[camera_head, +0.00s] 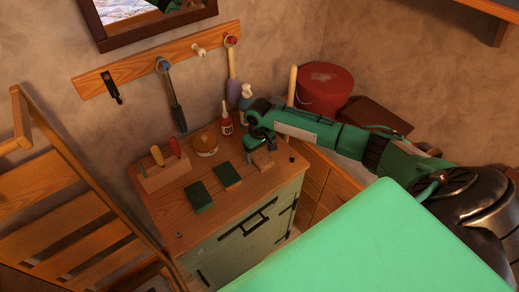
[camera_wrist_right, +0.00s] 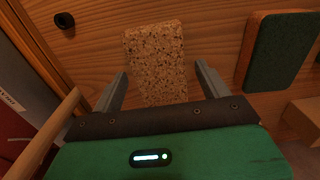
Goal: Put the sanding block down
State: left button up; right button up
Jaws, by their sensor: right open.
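The speckled cork sanding block (camera_wrist_right: 155,55) lies flat on the wooden cabinet top, and it also shows in the head view (camera_head: 264,161) near the top's right side. My right gripper (camera_head: 260,151) is open over it. In the right wrist view the two fingers (camera_wrist_right: 160,72) stand apart on either side of the block's near part, with gaps showing. The block's near end is hidden by the gripper body. My left gripper is not in view.
Two dark green-topped blocks (camera_head: 199,196) (camera_head: 227,175) lie left of the cork block. Behind stand a wooden holder (camera_head: 165,179), a round yellowish container (camera_head: 206,146), a red bottle (camera_head: 226,123) and a grey-blue bottle (camera_head: 246,97).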

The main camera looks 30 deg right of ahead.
aim_at(260, 153)
jog(key=shift+f+b, duration=0.25)
jog(key=shift+b, duration=0.3)
jog(key=r+b, duration=0.1)
jog(key=r, duration=0.1)
jog(key=r+b, duration=0.1)
jog(key=r, duration=0.1)
jog(key=shift+w+d+b, duration=0.15)
jog(key=shift+d+b, duration=0.15)
jog(key=shift+d, duration=0.05)
notch_tip(260, 153, up, 10)
jog(key=b, duration=0.1)
